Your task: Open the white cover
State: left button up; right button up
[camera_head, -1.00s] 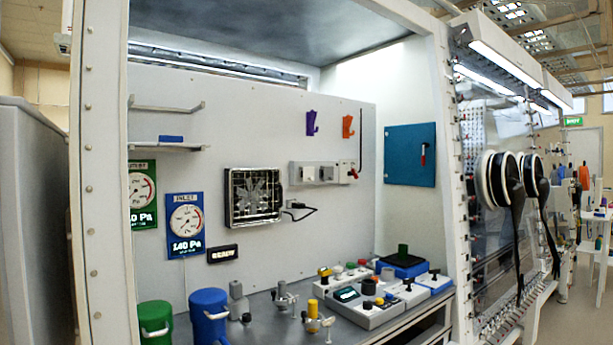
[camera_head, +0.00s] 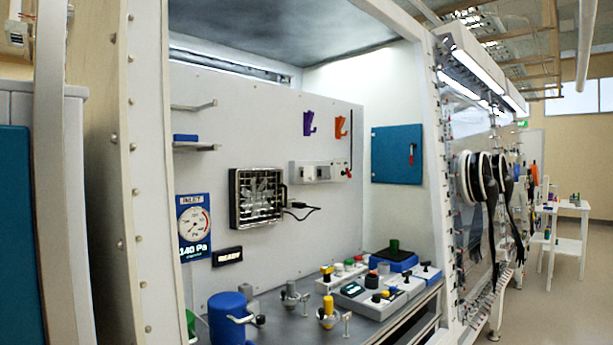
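A pale strip box (camera_head: 319,171) with socket-like units is mounted on the back wall of the glovebox. A small white piece (camera_head: 308,173) at its left part may be the white cover; it is too small to tell whether it is shut. A grey unit (camera_head: 323,173) sits beside it. A black plug and cable (camera_head: 300,209) hang below the box. Neither of my grippers is in view.
The bench holds a blue canister (camera_head: 228,318), valves with a yellow knob (camera_head: 328,312), and a control panel with several knobs (camera_head: 365,299). Gloves (camera_head: 485,205) hang outside at right.

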aim_at(308, 170)
jog(key=i+l+u, duration=0.25)
jog(key=i+l, duration=0.2)
jog(key=l, duration=0.2)
jog(key=i+l+u, duration=0.15)
jog(key=l, duration=0.2)
